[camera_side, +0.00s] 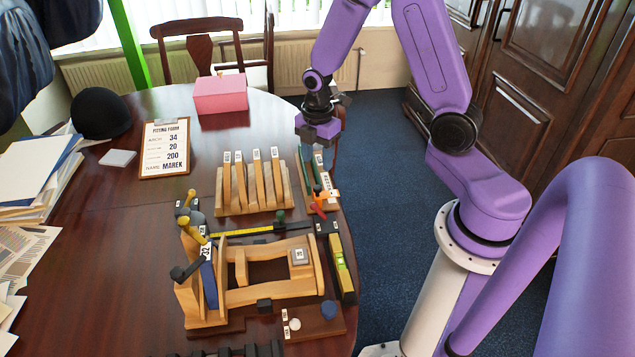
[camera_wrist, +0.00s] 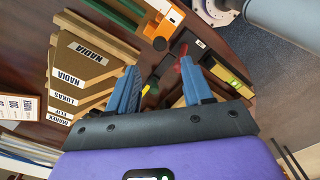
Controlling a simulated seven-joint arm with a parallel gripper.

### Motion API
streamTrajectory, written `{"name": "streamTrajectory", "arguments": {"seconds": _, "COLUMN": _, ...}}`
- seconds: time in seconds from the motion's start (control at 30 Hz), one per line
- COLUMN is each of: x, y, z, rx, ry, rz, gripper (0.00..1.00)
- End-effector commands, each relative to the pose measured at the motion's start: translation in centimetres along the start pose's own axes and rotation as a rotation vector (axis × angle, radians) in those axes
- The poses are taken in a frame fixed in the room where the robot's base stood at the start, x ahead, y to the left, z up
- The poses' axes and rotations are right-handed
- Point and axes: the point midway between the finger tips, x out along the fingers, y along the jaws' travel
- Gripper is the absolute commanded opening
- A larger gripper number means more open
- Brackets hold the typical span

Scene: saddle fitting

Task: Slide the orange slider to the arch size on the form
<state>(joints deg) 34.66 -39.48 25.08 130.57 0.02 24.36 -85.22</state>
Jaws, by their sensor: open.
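The fitting form (camera_side: 165,148) is on a clipboard at the table's left back and reads ARCH 34 and NAME MAREK. The orange slider (camera_side: 323,194) with a white label sits near the table's right edge, by green rails. In the wrist view the orange slider (camera_wrist: 166,18) is at the top, beside the green rails and a black knob. Its scale setting is too small to read. My gripper (camera_wrist: 160,84) is open and empty, its blue fingers apart, above the table and short of the slider. In the side view its fingertips are not clear.
A rack of wooden boards (camera_side: 254,188) with name labels stands left of the slider. A wooden frame (camera_side: 270,278) with yellow-handled parts is in front. A red handle (camera_side: 318,211) is close to the slider. A pink box (camera_side: 220,93) sits at the back. The table's left middle is clear.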

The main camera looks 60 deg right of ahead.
Motion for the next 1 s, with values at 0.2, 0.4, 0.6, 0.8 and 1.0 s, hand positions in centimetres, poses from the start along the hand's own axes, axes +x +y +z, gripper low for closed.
{"name": "streamTrajectory", "arguments": {"seconds": 0.2, "x": 3.3, "y": -0.1, "z": 0.0, "rx": -0.001, "ry": 0.0, "rz": -0.006, "gripper": 0.5}}
{"name": "streamTrajectory", "arguments": {"seconds": 0.4, "x": 5.9, "y": -0.1, "z": 0.0, "rx": 0.001, "ry": 0.0, "rz": -0.004, "gripper": 0.5}}
{"name": "streamTrajectory", "arguments": {"seconds": 0.6, "x": 7.8, "y": 0.0, "z": 0.0, "rx": 0.001, "ry": 0.0, "rz": -0.002, "gripper": 0.5}}
{"name": "streamTrajectory", "arguments": {"seconds": 0.8, "x": 8.6, "y": 0.0, "z": 0.0, "rx": 0.0, "ry": 0.0, "rz": 0.0, "gripper": 0.5}}
{"name": "streamTrajectory", "arguments": {"seconds": 1.0, "x": 8.7, "y": 0.0, "z": 0.0, "rx": 0.0, "ry": 0.0, "rz": 0.001, "gripper": 0.5}}
